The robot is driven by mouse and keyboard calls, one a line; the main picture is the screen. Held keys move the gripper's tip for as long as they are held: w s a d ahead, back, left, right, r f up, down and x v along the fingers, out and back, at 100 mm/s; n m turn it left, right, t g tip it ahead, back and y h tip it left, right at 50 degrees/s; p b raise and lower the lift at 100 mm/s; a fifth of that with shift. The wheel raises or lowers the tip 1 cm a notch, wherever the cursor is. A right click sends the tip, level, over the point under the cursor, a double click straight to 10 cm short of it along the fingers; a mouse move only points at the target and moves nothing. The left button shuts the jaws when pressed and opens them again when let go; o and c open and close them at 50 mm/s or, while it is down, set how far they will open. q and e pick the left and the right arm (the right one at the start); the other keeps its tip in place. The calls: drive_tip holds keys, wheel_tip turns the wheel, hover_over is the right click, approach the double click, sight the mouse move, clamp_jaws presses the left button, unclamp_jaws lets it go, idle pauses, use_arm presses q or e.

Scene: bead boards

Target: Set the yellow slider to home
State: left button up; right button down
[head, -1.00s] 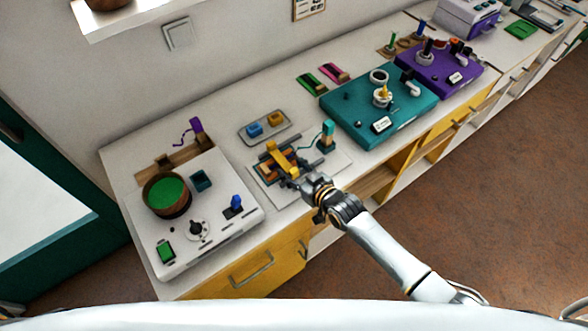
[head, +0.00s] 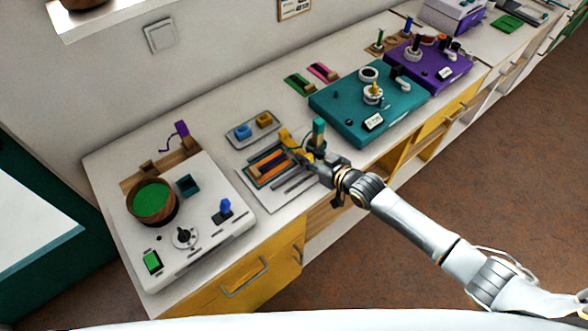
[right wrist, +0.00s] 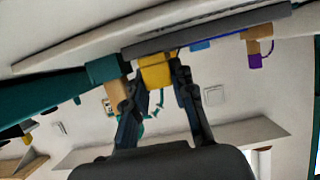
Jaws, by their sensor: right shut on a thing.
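The yellow slider (head: 287,139) stands at the right end of a white board (head: 262,196) with wooden strips and grey rails. My right gripper (head: 302,157) comes in from the lower right and is shut on the slider. In the right wrist view the yellow slider (right wrist: 155,72) sits between the two dark fingers of my right gripper (right wrist: 158,82). The gripper hides part of the slider and the board's right end, and I see no home mark. My left gripper is not in view.
A teal-topped peg (head: 318,133) stands close beside the gripper. A grey tray (head: 235,142) with blue and yellow blocks lies behind the board. A white panel (head: 205,235) with a green-filled bowl is on the left. A teal box (head: 345,105) stands to the right.

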drive_tip(key=shift+w+d, duration=0.15)
drive_tip(key=c, duration=1.1)
unclamp_jaws()
drive_tip(key=shift+d, duration=0.1)
